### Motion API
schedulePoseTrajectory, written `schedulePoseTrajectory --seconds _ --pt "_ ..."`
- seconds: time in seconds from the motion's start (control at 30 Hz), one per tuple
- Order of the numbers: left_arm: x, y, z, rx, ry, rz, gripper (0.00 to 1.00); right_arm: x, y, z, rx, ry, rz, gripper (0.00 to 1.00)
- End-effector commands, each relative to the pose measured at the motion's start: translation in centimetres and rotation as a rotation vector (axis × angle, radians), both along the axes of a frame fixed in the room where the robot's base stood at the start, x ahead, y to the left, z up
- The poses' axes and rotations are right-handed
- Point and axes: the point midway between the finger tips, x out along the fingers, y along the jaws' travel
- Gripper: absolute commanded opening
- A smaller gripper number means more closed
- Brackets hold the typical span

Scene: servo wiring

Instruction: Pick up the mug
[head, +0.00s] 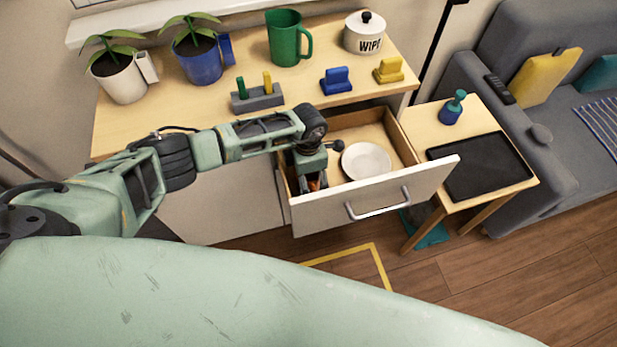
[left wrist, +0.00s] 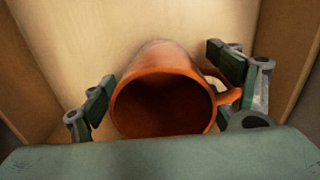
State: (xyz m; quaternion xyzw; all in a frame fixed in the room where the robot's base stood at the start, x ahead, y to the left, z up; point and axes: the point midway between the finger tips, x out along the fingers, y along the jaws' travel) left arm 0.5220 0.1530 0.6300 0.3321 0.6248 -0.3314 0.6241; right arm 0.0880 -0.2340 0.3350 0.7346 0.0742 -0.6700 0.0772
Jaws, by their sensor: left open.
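An orange mug (left wrist: 165,100) lies in the open drawer, its dark mouth facing the left wrist camera and its handle on the right. My left gripper (head: 309,182) reaches down into the left part of the drawer. In the left wrist view its open fingers are on either side of the mug, with the right finger close to the handle. Whether they touch it cannot be told. In the head view the gripper mostly hides this mug. A green mug (head: 286,38) stands upright on the cabinet top. My right gripper is not in view.
A white plate (head: 366,161) lies in the drawer (head: 400,152), right of my gripper. The drawer walls are close by. Two potted plants, a grey block holder (head: 257,98) and a white canister (head: 364,33) stand on the cabinet top. A side table with a black tray (head: 479,166) is at right.

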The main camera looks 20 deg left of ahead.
Motion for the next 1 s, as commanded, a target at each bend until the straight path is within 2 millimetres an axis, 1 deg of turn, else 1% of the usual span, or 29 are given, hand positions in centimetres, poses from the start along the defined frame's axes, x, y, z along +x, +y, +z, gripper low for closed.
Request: schedulePoseTrajectory --seconds 0.13,0.17,0.77,0.8,1.0 --pt "0.01 -0.03 0.02 -0.001 -0.001 0.000 0.81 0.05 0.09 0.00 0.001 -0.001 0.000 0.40" --pt "0.01 -0.03 0.02 -0.001 -0.001 0.000 0.79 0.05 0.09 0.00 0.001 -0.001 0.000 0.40" --pt "-0.01 0.01 0.02 0.000 0.000 0.000 0.27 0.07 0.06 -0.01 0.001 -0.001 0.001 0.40" --pt "0.05 -0.02 0.08 -0.001 -0.001 0.000 0.25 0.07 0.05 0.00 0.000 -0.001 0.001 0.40" --pt "0.05 0.00 0.11 0.000 -0.001 0.000 0.25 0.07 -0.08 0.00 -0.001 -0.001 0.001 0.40"
